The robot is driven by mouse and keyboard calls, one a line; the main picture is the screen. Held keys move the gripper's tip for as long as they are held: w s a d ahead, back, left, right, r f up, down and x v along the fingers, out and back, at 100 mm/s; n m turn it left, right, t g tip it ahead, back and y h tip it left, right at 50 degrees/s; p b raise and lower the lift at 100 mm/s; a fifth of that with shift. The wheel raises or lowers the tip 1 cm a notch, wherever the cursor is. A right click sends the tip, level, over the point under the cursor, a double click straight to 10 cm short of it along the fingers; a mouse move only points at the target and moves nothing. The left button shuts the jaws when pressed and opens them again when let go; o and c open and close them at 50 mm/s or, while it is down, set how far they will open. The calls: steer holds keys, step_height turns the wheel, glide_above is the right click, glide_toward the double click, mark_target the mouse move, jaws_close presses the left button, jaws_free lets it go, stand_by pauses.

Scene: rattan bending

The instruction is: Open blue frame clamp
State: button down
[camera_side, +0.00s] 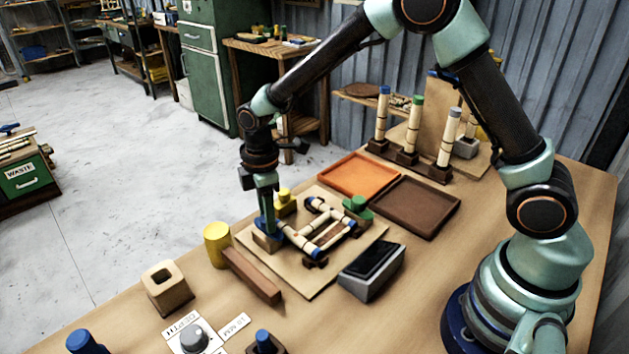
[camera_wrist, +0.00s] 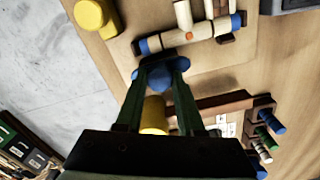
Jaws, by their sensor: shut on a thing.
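The blue frame clamp (camera_side: 266,228) stands at the near-left corner of the frame board (camera_side: 300,284), partly hidden by my fingers. My gripper (camera_side: 266,209) points down over it. In the wrist view its two green fingers (camera_wrist: 160,76) are shut on the clamp's rounded blue knob (camera_wrist: 159,78). The pale rattan frame (camera_side: 325,233), with blue-banded ends, lies flat on the board beside the clamp; part of it also shows in the wrist view (camera_wrist: 200,32). A yellow clamp (camera_side: 284,197) and a green clamp (camera_side: 357,205) stand on the board's other corners.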

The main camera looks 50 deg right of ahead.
steer(key=shift+r, duration=0.15)
steer(key=c, duration=0.5)
jaws_free()
step_height(320, 180, up, 12)
stand_by(0.3)
steer(key=s+d+r+m+t, duration=0.2)
steer(key=s+d+m, duration=0.2)
steer(key=s, duration=0.1)
steer(key=s+d+r+m+t, duration=0.1)
steer(key=s+d+r+m, duration=0.1)
steer(key=s+m, duration=0.3)
steer(key=s+d+r+m+t, duration=0.2)
steer(key=s+d+m, duration=0.2)
steer(key=s+d, duration=0.1)
steer(key=shift+s+d+r+m+t, duration=0.1)
steer(key=shift+d+r+m+t, duration=0.15)
steer(key=shift+d+m+t, duration=0.1)
